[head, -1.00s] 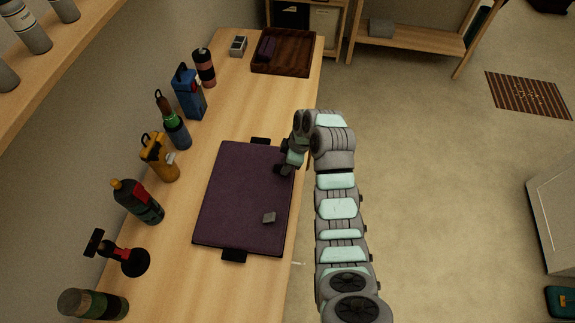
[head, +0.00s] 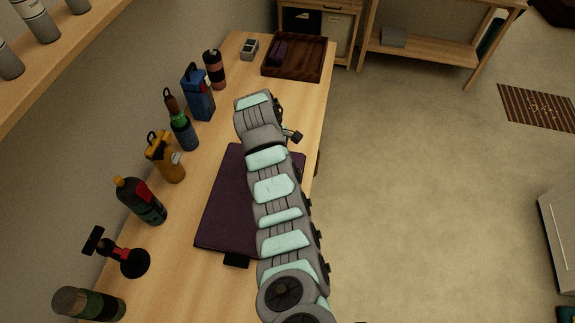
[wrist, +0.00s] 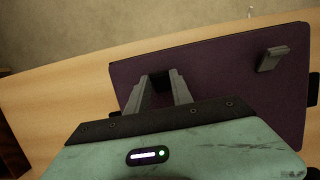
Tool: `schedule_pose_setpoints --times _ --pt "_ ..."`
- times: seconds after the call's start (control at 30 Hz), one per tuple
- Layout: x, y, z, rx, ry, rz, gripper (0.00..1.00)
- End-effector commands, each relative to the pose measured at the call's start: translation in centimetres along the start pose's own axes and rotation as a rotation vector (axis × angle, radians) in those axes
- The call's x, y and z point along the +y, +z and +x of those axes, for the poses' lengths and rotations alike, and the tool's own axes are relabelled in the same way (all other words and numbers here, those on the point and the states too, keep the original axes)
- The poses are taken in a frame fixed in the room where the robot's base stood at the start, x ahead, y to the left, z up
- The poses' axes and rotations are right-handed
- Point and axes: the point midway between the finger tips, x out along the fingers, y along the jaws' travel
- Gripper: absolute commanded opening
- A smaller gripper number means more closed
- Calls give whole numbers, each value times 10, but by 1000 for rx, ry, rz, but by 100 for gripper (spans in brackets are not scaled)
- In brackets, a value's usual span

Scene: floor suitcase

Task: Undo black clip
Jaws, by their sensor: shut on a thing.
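A dark purple flat case (head: 226,205) lies on the wooden bench, and it fills much of the wrist view (wrist: 225,65). One black clip (head: 236,259) is at its near end. It also shows at the right edge of the wrist view (wrist: 313,90). A small grey block (wrist: 271,59) lies on the case. My gripper (wrist: 161,85) is over the far part of the case, its fingers shut on a dark piece that looks like the other black clip (wrist: 160,80).
Several bottles and tools stand along the wall, including a yellow one (head: 166,160) and a blue one (head: 198,95). A dark wooden tray (head: 315,60) and a small grey box (head: 249,50) sit at the bench's far end. Open floor lies to the right.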

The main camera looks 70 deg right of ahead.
Motion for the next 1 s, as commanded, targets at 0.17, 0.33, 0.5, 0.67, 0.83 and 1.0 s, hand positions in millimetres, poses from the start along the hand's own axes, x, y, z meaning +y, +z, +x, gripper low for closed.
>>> schedule_pose_setpoints --times 0.17,0.33,0.5,0.67,0.83,1.0 --pt "0 -2 0 -15 0 -2 0" --pt "0 -1 0 -18 0 -1 0" --pt "0 -1 0 -17 0 -1 0" --pt "0 -1 0 -17 0 -1 38" --pt "0 -1 0 -17 0 0 49" --pt "0 -1 0 -17 0 0 49"
